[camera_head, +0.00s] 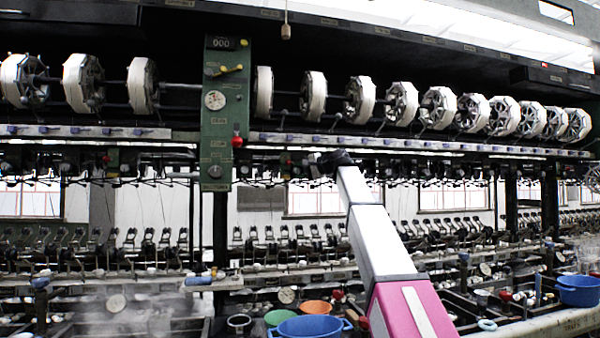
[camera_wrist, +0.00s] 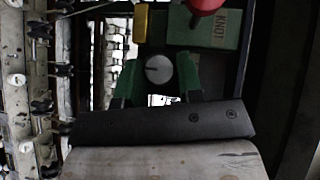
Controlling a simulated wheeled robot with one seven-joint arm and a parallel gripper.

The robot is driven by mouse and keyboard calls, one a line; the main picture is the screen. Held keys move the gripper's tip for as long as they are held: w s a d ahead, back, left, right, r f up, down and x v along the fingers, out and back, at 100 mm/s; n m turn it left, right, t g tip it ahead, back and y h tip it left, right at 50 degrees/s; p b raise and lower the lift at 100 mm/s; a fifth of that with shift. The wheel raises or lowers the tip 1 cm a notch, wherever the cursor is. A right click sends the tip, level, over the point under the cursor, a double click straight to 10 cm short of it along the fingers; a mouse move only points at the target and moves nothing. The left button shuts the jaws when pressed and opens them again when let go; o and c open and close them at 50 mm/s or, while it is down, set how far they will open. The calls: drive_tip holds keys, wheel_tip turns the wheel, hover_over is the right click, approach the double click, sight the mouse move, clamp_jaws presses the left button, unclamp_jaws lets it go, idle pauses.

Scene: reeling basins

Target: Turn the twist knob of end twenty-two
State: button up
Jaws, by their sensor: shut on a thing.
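In the wrist view a round pale grey twist knob (camera_wrist: 158,69) sits between the two green fingers of my gripper (camera_wrist: 159,80). No end number is readable, so I cannot tell from a label that this is end twenty-two. In the head view my gripper (camera_head: 336,160) is a small dark shape at the far end of my arm, under the rail below the reels. The knob is hidden there.
A green box marked KNOT (camera_wrist: 220,35) with a red ball knob (camera_wrist: 205,4) lies close above the fingers. A green post (camera_head: 215,120) stands left of my arm. White reels (camera_head: 361,97) line the top. Blue basins (camera_head: 312,328) stand below.

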drive_tip(key=o, duration=0.9)
drive_tip(key=v, duration=1.1)
drive_tip(key=shift+w, duration=0.1)
